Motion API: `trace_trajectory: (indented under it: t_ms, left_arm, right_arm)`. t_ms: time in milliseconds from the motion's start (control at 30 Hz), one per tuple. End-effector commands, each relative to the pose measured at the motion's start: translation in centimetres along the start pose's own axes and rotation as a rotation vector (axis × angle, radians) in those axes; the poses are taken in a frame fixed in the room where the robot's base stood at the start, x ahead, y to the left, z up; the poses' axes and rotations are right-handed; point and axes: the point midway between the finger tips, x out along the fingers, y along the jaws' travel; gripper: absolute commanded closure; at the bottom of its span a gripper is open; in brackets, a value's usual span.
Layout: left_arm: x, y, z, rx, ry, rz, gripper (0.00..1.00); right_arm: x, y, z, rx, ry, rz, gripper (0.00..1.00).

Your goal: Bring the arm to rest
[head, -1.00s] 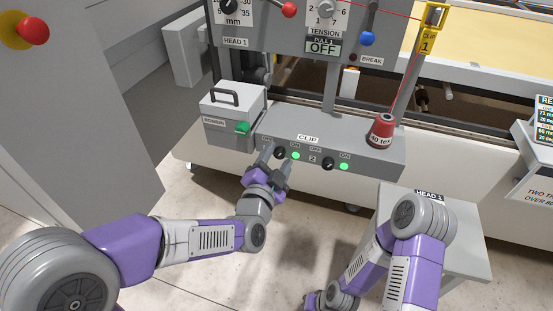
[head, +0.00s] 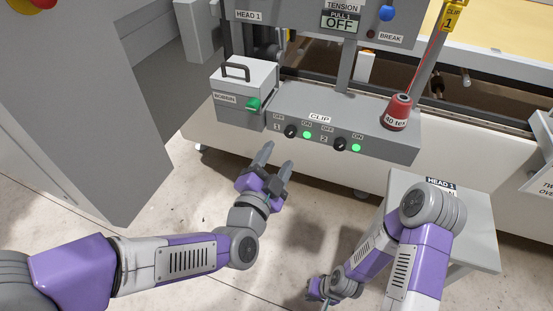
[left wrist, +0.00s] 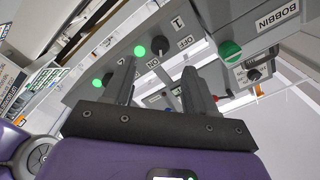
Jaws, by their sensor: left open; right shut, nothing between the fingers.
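My left gripper (head: 278,156) is open and empty, below the front of the grey clip panel (head: 385,147) and apart from it. In the left wrist view, its two fingers (left wrist: 162,82) stand spread with nothing between them. The clip 1 knob (head: 290,131) is just above the fingertips, with a lit green lamp (head: 307,135) beside it. The clip 2 knob (head: 340,144) is to the right, also with a lit green lamp (head: 356,148). My right gripper (head: 318,299) is low at the bottom edge, shut, small and partly cut off.
A bobbin box (head: 240,90) with a green knob stands left of the panel. A red thread cone (head: 397,112) sits on the panel's right end. A grey stand (head: 475,215) is close by my right arm. A large grey cabinet (head: 95,110) is at left. Open floor lies below.

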Motion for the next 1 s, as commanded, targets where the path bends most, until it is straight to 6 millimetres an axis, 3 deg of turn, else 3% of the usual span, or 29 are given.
trace_trajectory:
  t_ms: [333, 467, 600, 733, 900, 1000]
  left_arm:
    - [0.1, 0.1, 0.2, -0.004, -0.005, 0.005, 0.44]
    - [1.1, 1.8, 2.6, -0.059, -0.073, 0.068, 0.44]
    - [2.0, 6.3, 9.2, -0.234, -0.265, 0.215, 0.44]
    - [0.6, 11.7, 16.7, -0.473, -0.52, 0.347, 0.44]
    - [-4.9, 18.5, 24.7, -0.821, -0.896, 0.453, 0.44]
    - [-9.2, 22.1, 27.6, -1.015, -1.114, 0.479, 0.44]
  right_arm:
    - [-0.1, 0.0, 0.0, 0.0, 0.0, 0.0, 1.0]
    - [-0.6, -0.2, 0.0, 0.0, 0.0, 0.0, 1.0]
    - [-1.7, -0.6, 0.1, 0.0, 0.0, 0.0, 1.0]
    - [-2.9, -1.1, 0.1, 0.0, 0.0, 0.0, 1.0]
    - [-4.3, -1.6, 0.2, 0.0, 0.0, 0.0, 1.0]
    - [-5.0, -1.9, 0.2, 0.0, 0.0, 0.0, 1.0]
